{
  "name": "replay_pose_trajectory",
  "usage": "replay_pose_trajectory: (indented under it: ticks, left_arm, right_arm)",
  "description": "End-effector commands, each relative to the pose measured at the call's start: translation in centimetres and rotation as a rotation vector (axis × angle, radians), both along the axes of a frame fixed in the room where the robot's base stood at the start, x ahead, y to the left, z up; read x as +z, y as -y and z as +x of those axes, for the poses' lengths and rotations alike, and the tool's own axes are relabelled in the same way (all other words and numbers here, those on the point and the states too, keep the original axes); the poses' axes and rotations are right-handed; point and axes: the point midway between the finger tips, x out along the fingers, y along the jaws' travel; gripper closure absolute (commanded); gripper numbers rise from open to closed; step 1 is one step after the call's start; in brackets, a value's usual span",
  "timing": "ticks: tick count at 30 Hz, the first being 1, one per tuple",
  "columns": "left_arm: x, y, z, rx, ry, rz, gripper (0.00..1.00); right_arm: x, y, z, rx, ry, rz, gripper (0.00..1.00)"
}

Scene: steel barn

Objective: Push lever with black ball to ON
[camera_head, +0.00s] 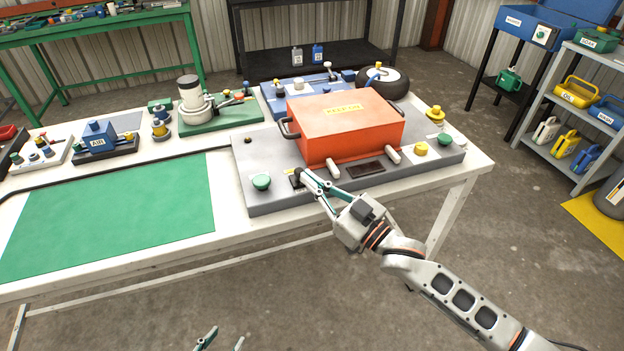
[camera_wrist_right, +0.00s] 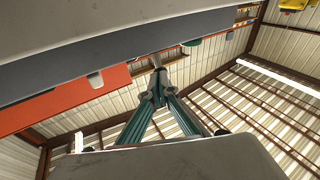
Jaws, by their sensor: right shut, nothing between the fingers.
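The orange-red box (camera_head: 350,128) with a yellow label sits on a grey base plate (camera_head: 262,198) on the table. My right gripper (camera_head: 306,178) is shut at the front edge of this plate, pointing up and left. A small dark round shape at its fingertips may be the black ball, but I cannot tell it from the fingertips. A dark plate (camera_head: 296,182) lies partly hidden behind them. My left gripper (camera_head: 222,341) is open and empty at the bottom edge.
A green knob (camera_head: 261,181), two light grey stubs (camera_head: 333,169) (camera_head: 393,153), a dark panel (camera_head: 365,169) and a yellow knob (camera_head: 420,149) line the front of the plate. The green mat (camera_head: 110,215) to the left is clear. Several devices stand behind.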

Motion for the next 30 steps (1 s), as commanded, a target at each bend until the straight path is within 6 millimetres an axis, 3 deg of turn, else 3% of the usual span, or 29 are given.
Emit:
replay_pose_trajectory:
  ticks: [7,21,30]
  left_arm:
    - [1.0,0.1,0.0,0.000,-0.003,-0.003,0.60]
    - [5.0,0.1,0.8,0.000,0.021,-0.003,0.60]
    - [5.0,0.1,0.7,-0.001,0.021,-0.002,0.60]
  right_arm:
    - [0.7,-0.1,0.3,0.000,0.002,-0.001,1.00]
    - [2.1,-0.7,2.0,0.000,0.002,0.001,1.00]
    - [1.9,-0.7,2.2,0.000,0.001,0.001,1.00]
